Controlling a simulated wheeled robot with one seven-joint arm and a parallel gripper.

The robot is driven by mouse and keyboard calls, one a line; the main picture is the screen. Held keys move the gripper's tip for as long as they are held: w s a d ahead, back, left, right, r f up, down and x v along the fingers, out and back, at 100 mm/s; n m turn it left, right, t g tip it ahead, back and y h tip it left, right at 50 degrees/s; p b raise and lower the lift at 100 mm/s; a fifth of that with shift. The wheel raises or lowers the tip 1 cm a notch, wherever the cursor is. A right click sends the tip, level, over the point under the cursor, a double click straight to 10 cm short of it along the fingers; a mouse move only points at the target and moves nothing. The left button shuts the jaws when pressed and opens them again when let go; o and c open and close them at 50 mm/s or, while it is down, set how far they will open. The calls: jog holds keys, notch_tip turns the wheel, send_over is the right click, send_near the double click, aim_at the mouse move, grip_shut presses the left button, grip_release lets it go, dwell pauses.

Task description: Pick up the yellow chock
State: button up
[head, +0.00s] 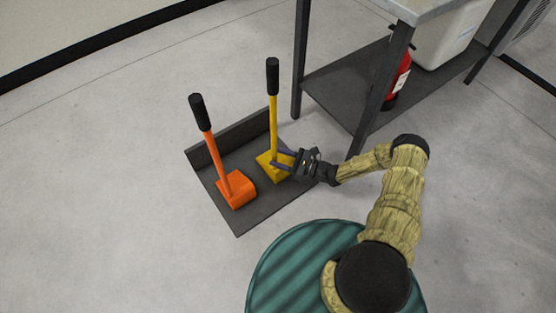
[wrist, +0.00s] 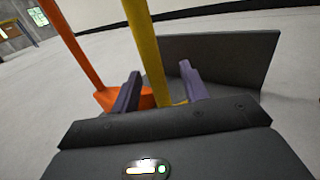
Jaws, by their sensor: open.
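The yellow chock (head: 267,163) has a yellow block at the bottom and an upright yellow handle with a black grip. It stands on a dark tray (head: 240,225) on the floor. My gripper (head: 282,160) is open at the low part of its handle, close above the block. In the wrist view the yellow handle (wrist: 146,50) rises between the two fingers of my gripper (wrist: 160,90). Contact with the fingers cannot be told. The block is mostly hidden there.
An orange chock (head: 235,190) stands to the left on the same tray, its handle (wrist: 72,40) left of my fingers in the wrist view. A table with a dark lower shelf (head: 340,85) stands at the right, holding a red extinguisher (head: 397,82). Floor at left is clear.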

jog(key=x, duration=0.4)
jog(key=shift+s+a+b, duration=0.2)
jog(key=shift+b, duration=0.1)
grip_shut()
dwell(1.3)
jog(key=shift+w+r, duration=0.1)
jog(key=shift+r, duration=0.1)
